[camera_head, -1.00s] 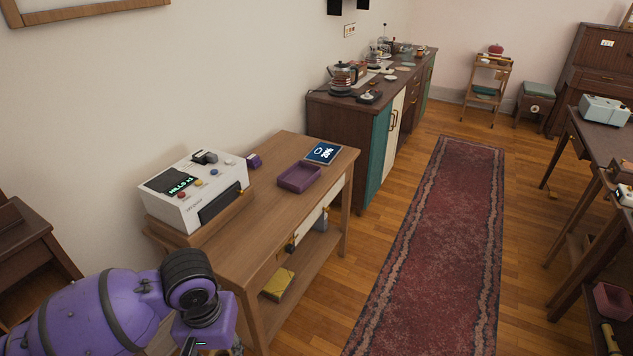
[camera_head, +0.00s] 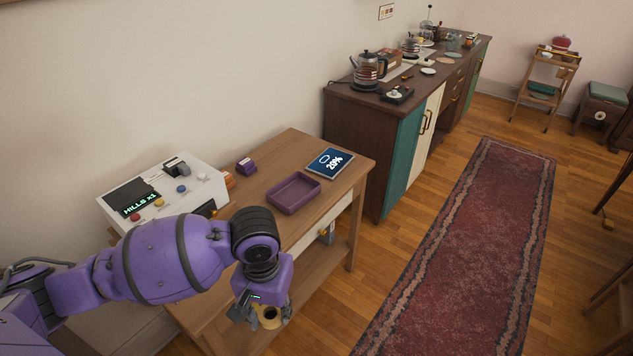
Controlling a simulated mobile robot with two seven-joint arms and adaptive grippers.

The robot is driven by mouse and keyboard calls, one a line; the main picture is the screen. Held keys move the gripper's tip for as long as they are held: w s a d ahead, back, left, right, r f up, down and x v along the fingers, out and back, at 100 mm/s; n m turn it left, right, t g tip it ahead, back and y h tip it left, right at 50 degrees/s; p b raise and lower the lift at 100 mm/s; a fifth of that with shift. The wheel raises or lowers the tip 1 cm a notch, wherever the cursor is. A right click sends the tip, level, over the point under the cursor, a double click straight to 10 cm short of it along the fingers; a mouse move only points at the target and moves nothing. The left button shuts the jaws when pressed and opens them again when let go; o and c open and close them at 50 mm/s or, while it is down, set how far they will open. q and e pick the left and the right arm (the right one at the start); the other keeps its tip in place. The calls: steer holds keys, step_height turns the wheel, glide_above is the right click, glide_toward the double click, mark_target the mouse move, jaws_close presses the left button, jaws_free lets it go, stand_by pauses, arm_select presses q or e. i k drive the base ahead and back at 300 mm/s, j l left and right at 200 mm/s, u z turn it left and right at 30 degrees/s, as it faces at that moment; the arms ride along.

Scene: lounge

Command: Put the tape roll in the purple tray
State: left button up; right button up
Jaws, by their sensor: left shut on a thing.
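The purple tray (camera_head: 294,193) lies on the wooden side table, toward its far end, and looks empty. My left gripper (camera_head: 262,310) points down in front of the table's edge, nearer to me than the tray. It is shut on the tape roll (camera_head: 268,317), a yellowish ring with a dark centre, partly hidden by the fingers. The tape roll is apart from the tray. My right gripper is not in view.
A white console with coloured buttons (camera_head: 165,190) stands on the left of the side table (camera_head: 258,190). A dark cabinet (camera_head: 362,130) stands behind. Open floor with a red rug (camera_head: 465,240) lies right.

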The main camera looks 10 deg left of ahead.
mark_target(301, 191)
steer(key=i+j, duration=0.15)
steer(key=i, duration=0.3)
steer(key=i+j+z, duration=0.15)
steer(key=i, duration=0.25)
steer(key=i+j, duration=0.2)
steer(key=i, duration=0.25)
steer(key=l+z, duration=0.05)
